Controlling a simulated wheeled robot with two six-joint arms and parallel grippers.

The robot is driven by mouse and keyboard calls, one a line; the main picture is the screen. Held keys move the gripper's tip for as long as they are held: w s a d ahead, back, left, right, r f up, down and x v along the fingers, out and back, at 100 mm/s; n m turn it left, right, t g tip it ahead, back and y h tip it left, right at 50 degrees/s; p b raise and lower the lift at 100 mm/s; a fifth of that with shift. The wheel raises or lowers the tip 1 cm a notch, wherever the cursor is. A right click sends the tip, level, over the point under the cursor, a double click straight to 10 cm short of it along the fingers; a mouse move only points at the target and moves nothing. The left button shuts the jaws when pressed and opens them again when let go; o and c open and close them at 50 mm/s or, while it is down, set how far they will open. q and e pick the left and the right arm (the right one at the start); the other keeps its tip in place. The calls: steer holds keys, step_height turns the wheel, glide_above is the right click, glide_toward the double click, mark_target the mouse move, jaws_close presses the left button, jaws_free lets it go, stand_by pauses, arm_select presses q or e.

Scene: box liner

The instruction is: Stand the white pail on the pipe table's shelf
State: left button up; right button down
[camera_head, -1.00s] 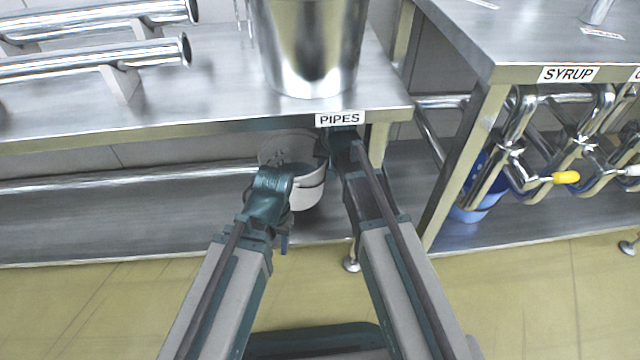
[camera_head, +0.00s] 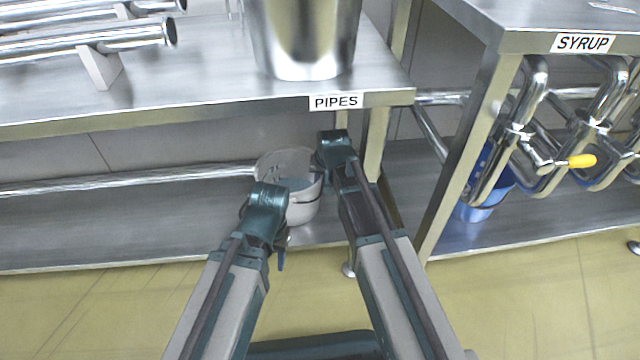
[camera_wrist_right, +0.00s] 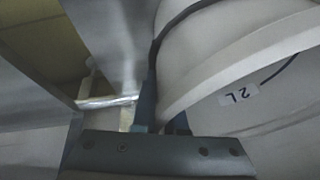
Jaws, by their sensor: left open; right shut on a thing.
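The white pail (camera_head: 302,208) is over the lower shelf (camera_head: 120,222) of the pipe table, between my two arms; the head view does not settle whether its base touches the shelf. My right gripper (camera_head: 322,163) is shut on the pail's right rim. In the right wrist view the fingers (camera_wrist_right: 163,118) pinch the wall of the pail (camera_wrist_right: 215,50), and a "2 L" mark shows inside. My left gripper (camera_head: 255,205) is open at the pail's left front; its fingertips are mostly hidden behind its own wrist.
The table top (camera_head: 200,85), labelled PIPES (camera_head: 336,102), overhangs the shelf. A steel bucket (camera_head: 305,35) and pipes (camera_head: 130,37) are on it. A table leg (camera_head: 376,145) stands close right of my right gripper. A blue pail (camera_head: 492,190) is under the SYRUP table. The shelf's left is clear.

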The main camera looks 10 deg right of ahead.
steer(key=shift+f, duration=0.15)
steer(key=c, duration=1)
jaws_free()
steer(key=shift+o, duration=0.2)
steer(key=shift+r, duration=0.25)
steer(key=p+v, duration=1.1)
steer(key=v, duration=0.1)
steer(key=s+a+n+g+h, duration=0.1)
steer(key=s+a+n+g, duration=0.1)
steer(key=s, duration=0.7)
steer(key=s+a+f+n+g+h, duration=0.1)
steer(key=s+n, duration=0.3)
steer(key=s, duration=0.6)
steer(key=shift+s+a+f+g, duration=0.2)
steer(key=shift+a+f+g, duration=0.25)
steer(key=shift+g, duration=0.35)
